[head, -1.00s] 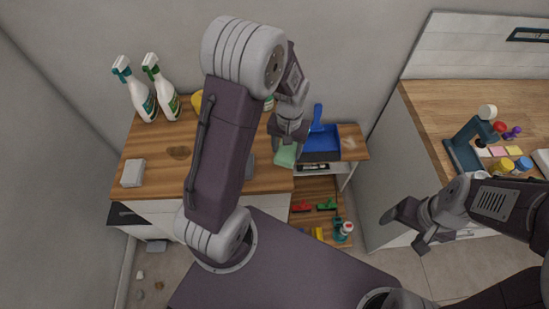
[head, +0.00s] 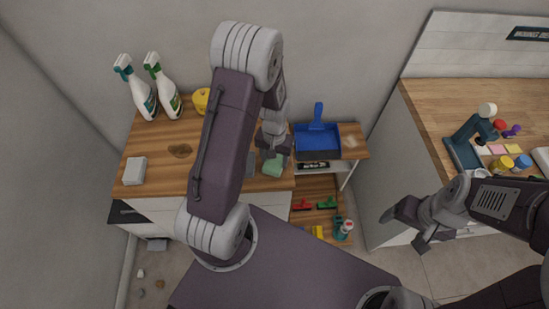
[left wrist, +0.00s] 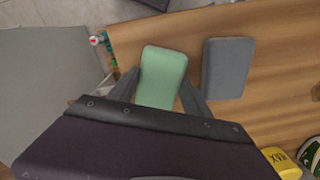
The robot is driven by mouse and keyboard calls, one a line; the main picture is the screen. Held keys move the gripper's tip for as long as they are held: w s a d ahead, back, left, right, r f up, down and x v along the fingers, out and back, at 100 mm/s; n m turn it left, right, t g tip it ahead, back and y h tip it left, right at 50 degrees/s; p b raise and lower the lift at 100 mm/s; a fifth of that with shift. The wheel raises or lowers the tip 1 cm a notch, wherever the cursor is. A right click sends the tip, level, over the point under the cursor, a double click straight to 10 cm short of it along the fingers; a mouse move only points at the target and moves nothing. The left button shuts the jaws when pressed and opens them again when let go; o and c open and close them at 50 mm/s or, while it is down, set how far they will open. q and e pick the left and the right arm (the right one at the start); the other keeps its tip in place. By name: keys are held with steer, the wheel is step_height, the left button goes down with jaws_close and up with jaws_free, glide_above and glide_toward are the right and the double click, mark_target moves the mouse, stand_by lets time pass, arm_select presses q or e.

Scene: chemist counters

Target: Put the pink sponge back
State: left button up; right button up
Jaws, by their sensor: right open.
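No pink sponge can be made out in either view. My left gripper (head: 272,152) is shut on a green sponge (head: 273,166) near the right end of the left wooden counter (head: 150,150). In the left wrist view the green sponge (left wrist: 162,75) sits between the two fingers, beside a grey sponge (left wrist: 226,68) on the wood. In the head view this grey sponge (head: 250,165) is partly hidden by my left arm. My right gripper (head: 404,234) is open and empty, in front of the right counter.
Spray bottles (head: 140,92), a yellow container (head: 201,100) and a pale grey block (head: 134,171) stand on the left counter. A blue dustpan (head: 318,140) lies to the right. A microscope (head: 470,138) and small coloured items stand on the right counter (head: 440,100).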

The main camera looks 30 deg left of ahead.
mark_target(275, 161)
arm_select(q)
steer(key=o, duration=0.4)
step_height(275, 161, up, 12)
steer(key=shift+m+t, duration=0.6)
steer(key=shift+m, duration=0.2)
steer(key=s+d, duration=0.1)
steer(key=s, duration=0.1)
steer(key=s+d, duration=0.2)
steer(key=s, duration=0.1)
steer(key=s+d, duration=0.1)
steer(key=s, duration=0.2)
steer(key=shift+d+f+p, duration=0.2)
steer(key=shift+d+p, duration=0.15)
